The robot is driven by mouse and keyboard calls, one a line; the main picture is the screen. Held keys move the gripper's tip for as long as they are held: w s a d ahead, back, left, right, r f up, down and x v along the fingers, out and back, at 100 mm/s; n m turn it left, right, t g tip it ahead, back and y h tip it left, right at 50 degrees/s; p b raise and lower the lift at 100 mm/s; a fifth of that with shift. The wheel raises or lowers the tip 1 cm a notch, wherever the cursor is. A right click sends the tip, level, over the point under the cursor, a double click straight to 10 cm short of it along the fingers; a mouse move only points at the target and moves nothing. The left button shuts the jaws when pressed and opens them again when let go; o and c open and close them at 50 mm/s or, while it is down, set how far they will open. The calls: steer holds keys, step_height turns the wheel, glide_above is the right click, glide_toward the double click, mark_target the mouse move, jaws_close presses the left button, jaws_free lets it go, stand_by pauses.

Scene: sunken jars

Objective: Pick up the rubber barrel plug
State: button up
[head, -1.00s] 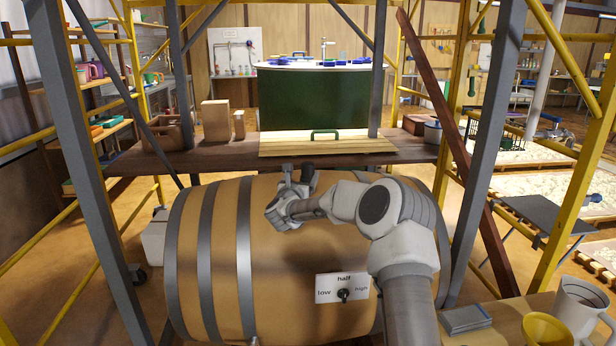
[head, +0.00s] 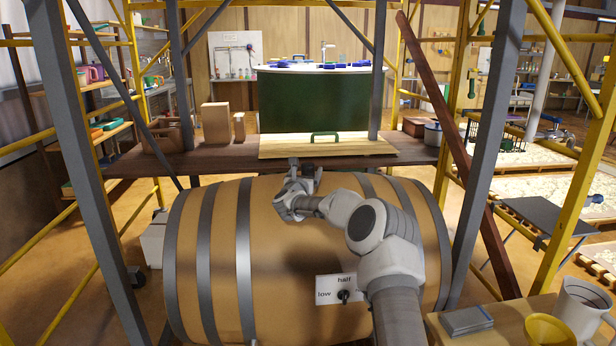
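A large wooden barrel (head: 265,260) with grey metal hoops lies on its side in front of me. My arm reaches over it from the right. My gripper (head: 305,168) is at the top of the barrel, near the front edge of the plank platform. Its fingers are small and partly turned away, so I cannot tell whether they are open or shut. I cannot make out a rubber barrel plug; the arm and gripper cover part of the barrel's top.
A pale slatted board with a green handle (head: 323,137) lies on the dark plank platform (head: 220,158) behind the barrel. Grey posts and yellow scaffold bars flank the barrel. A low/half/high dial plate (head: 335,281) is on its front.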

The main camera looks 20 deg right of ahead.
jaws_close()
steer(key=shift+r, duration=0.1)
